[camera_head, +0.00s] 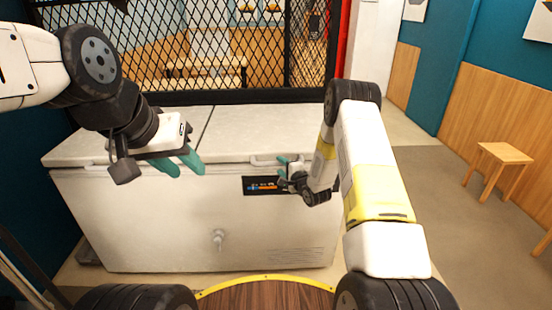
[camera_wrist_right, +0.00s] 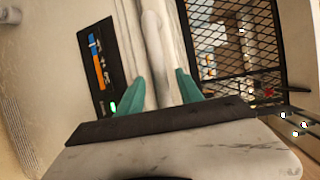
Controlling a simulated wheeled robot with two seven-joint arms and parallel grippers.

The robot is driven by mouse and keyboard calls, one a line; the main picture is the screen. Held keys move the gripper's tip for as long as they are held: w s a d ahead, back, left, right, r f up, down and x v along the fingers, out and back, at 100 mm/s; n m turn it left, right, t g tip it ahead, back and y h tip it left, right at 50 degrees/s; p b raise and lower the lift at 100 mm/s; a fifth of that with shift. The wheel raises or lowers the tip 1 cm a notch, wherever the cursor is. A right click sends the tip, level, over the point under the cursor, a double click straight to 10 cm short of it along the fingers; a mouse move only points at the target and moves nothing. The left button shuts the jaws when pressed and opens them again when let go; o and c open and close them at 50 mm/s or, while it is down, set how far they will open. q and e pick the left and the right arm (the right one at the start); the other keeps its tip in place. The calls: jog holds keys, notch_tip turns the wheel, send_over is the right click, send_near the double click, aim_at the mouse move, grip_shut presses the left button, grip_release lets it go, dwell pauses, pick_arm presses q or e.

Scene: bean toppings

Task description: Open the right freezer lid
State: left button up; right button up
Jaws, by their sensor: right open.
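A white chest freezer (camera_head: 150,222) stands in front of me with two lids side by side, both shut. The right freezer lid (camera_head: 262,128) has a white handle (camera_head: 262,162) on its front edge. My right gripper (camera_head: 282,168) is at the right end of that handle, with green fingertips. In the right wrist view the open fingers (camera_wrist_right: 158,92) lie on either side of the handle (camera_wrist_right: 155,50), with gaps visible; I cannot tell whether either touches it.
A black display panel (camera_head: 262,186) is on the freezer front below the handle. A black mesh partition (camera_head: 210,45) stands behind the freezer. A wooden stool (camera_head: 500,155) stands at the right. The floor between is clear.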

aim_at(279, 165)
jog(key=shift+x, duration=1.9)
grip_shut()
